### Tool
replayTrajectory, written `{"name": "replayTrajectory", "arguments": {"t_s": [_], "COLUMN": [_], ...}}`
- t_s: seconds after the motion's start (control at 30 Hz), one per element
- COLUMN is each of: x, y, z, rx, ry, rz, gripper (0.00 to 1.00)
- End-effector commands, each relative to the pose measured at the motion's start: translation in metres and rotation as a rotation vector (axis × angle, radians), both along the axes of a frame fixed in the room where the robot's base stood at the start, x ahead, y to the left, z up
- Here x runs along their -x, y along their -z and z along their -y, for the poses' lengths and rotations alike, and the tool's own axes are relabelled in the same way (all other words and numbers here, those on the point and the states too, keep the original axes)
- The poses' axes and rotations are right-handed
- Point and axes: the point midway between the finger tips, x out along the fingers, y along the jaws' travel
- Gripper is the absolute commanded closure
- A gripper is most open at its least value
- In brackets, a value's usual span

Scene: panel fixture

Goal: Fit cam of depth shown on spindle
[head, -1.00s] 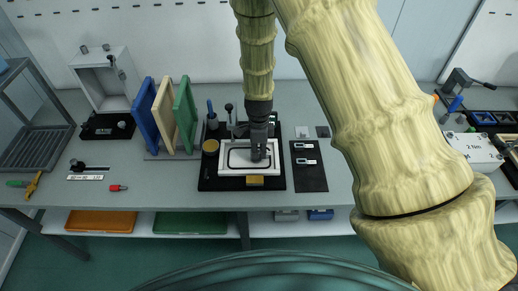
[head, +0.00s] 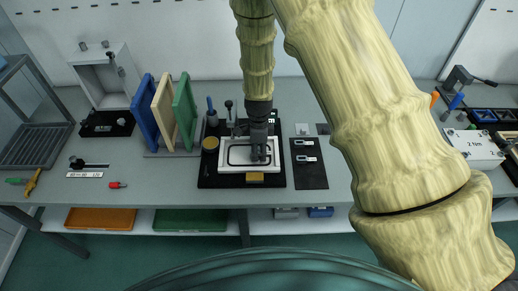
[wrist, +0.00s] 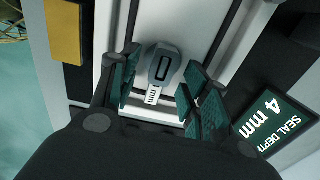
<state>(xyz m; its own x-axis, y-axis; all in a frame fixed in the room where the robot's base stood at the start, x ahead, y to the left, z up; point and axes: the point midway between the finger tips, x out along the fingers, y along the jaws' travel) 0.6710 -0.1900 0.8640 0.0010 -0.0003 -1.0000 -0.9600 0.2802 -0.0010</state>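A grey rounded cam (wrist: 163,66) with a dark slot and a white tag ending in "mm" sits at the white frame panel (wrist: 205,25) in the wrist view. The tag's number is not readable. My gripper (wrist: 158,88) is open, its green-padded fingers on either side of the cam with gaps showing. In the head view my gripper (head: 258,158) is low over the panel and hides the cam. I cannot tell whether the cam is on a spindle. A green sign (wrist: 268,122) reads "SEAL DEPTH 4 mm". Two more tagged pieces (head: 305,142) (head: 306,158) lie on a black mat (head: 312,179).
The panel fixture stands on a black base (head: 208,180) with a yellow block (head: 255,177) at its front. Blue, cream and green boards (head: 184,112) stand upright to its left. A white box (head: 473,148) is at the right, beyond my arm. Bare bench shows left of the base.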

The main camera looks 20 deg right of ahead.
Motion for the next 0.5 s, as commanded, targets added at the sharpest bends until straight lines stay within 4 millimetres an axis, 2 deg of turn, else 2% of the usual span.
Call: {"name": "replayTrajectory", "arguments": {"t_s": [0.27, 0.5], "x": [0.000, -0.001], "y": [-0.003, -0.029], "z": [0.000, 0.000], "rx": [0.000, 0.001], "ry": [0.000, 0.001], "rz": [0.001, 0.002], "gripper": [0.54, 0.54]}}
